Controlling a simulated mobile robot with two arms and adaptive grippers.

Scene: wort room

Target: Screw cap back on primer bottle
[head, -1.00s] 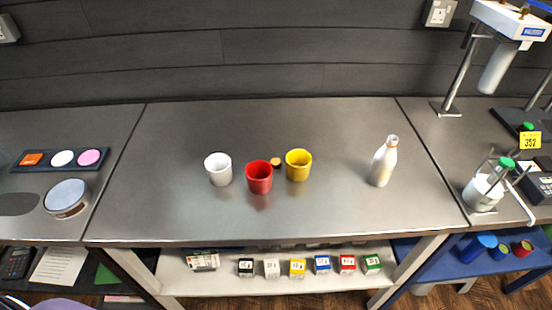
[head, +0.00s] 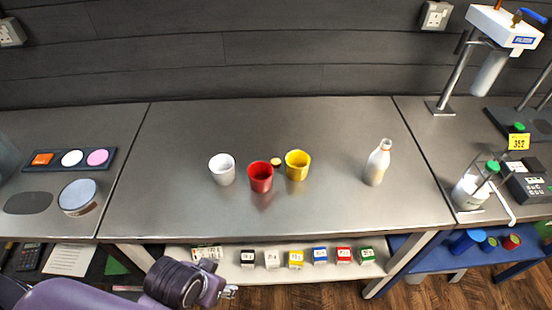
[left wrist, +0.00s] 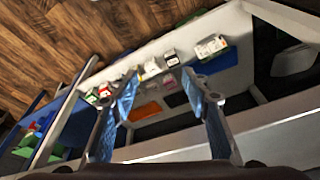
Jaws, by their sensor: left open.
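A white bottle (head: 377,164) stands upright on the right part of the steel bench; no cap is clearly visible on its narrow neck. A small tan-brown round piece (head: 276,161), which looks like a cap, lies on the bench just behind and between the red and yellow cups. My left gripper (head: 228,292) is in front of the bench, below its front edge, far from both. In the left wrist view the fingers (left wrist: 160,85) are spread, with nothing between them. My right gripper is in neither view.
White (head: 222,170), red (head: 260,177) and yellow (head: 297,165) cups stand mid-bench, near the brown piece. Small labelled boxes (head: 296,259) line the shelf (head: 180,254) below. A stand (head: 440,106) is at right. The bench between yellow cup and bottle is clear.

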